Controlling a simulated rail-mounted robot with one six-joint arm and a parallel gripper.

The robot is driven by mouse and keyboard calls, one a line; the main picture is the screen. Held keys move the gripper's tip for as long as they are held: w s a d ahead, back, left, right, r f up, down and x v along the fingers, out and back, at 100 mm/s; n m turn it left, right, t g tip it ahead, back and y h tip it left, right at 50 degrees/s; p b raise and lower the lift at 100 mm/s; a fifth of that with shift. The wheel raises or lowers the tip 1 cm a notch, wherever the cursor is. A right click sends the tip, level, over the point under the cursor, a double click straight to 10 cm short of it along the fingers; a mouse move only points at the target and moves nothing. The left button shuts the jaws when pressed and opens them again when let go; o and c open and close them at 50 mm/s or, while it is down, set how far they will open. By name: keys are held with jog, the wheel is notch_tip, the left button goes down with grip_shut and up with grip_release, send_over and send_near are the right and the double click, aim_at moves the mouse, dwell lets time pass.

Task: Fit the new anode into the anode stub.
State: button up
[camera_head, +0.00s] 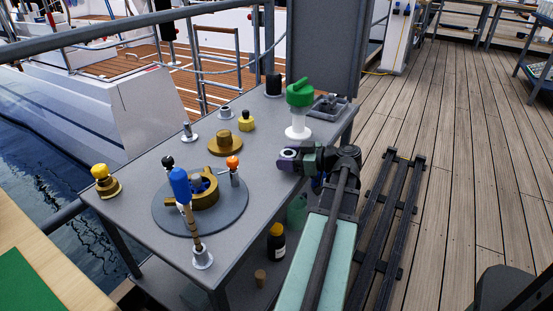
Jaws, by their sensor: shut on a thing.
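My gripper (305,160) is at the end of my arm, above the right edge of the grey workbench (262,187). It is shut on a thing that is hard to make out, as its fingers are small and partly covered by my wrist. A grey-purple round piece with a pale end (288,154) shows at the left of the wrist; I cannot tell whether it is the anode. Small metal fittings stand on the bench, one at the left (188,132) and one at the back (226,113). I cannot tell which thing is the anode stub.
A round grey plate (225,219) carries a brass ring housing (205,194). A blue-handled tool (180,186) rises in front. A brass flange (225,144) and a green-topped white container (299,108) stand farther back. A black bottle (276,246) stands below the bench.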

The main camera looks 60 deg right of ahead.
jog(key=x, duration=0.3)
jog(key=shift+w+a+r, duration=0.15)
jog(key=shift+w+r, duration=0.15)
jog(key=shift+w, duration=0.05)
jog(key=shift+f+b, duration=0.8)
jog(key=shift+s+r, duration=0.1)
jog(key=shift+r, duration=0.15)
jog(key=shift+f, duration=0.25)
jog(key=o, duration=1.1)
jog(key=p+v, duration=0.2)
jog(key=v, duration=0.9)
jog(key=shift+a+r, duration=0.15)
jog(key=shift+a, duration=0.05)
